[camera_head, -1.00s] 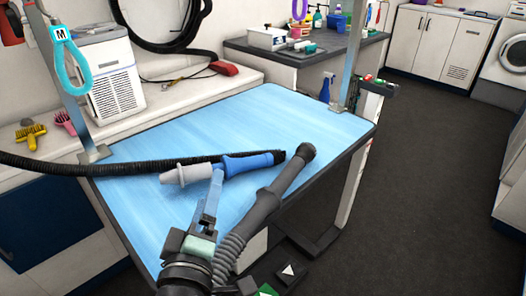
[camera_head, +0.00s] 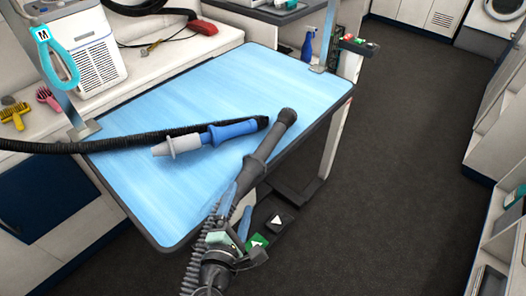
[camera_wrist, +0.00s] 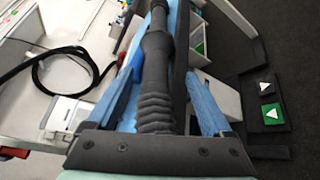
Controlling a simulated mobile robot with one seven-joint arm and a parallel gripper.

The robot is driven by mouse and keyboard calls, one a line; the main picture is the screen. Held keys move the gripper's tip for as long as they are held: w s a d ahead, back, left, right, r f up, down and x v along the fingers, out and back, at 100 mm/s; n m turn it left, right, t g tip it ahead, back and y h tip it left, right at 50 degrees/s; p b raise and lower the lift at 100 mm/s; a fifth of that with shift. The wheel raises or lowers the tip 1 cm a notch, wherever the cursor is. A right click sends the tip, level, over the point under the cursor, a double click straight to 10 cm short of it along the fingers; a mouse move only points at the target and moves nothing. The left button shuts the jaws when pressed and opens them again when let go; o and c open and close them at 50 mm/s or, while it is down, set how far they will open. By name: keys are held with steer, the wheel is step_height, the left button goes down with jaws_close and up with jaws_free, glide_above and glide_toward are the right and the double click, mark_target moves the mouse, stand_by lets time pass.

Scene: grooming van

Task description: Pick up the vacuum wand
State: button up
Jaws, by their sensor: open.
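The vacuum wand is a dark grey tube (camera_head: 262,157) with a round dark end and a ribbed hose at its lower end. It lies across the front right part of the blue grooming table (camera_head: 205,98), its lower part passing over the table's edge. My gripper (camera_head: 241,196) is open near the ribbed end, one blue finger to each side. In the wrist view, the wand (camera_wrist: 156,62) runs up the middle between the open fingers (camera_wrist: 158,82). I cannot tell whether they touch it. My gripper hides part of the ribbed hose.
A blue-handled nozzle (camera_head: 232,131) with a grey tip and black hose (camera_head: 100,145) lies on the table close left of the wand. A table post (camera_head: 328,40) stands at the far right corner. Pedals (camera_head: 275,220) are below the front edge. Floor (camera_head: 400,150) at right is clear.

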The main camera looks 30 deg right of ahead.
mark_target(239, 194)
steer(key=x, duration=0.5)
steer(key=shift+w+r, duration=0.15)
steer(key=shift+w, duration=0.15)
steer(key=shift+a, duration=0.1)
jaws_close()
steer(key=shift+r, duration=0.2)
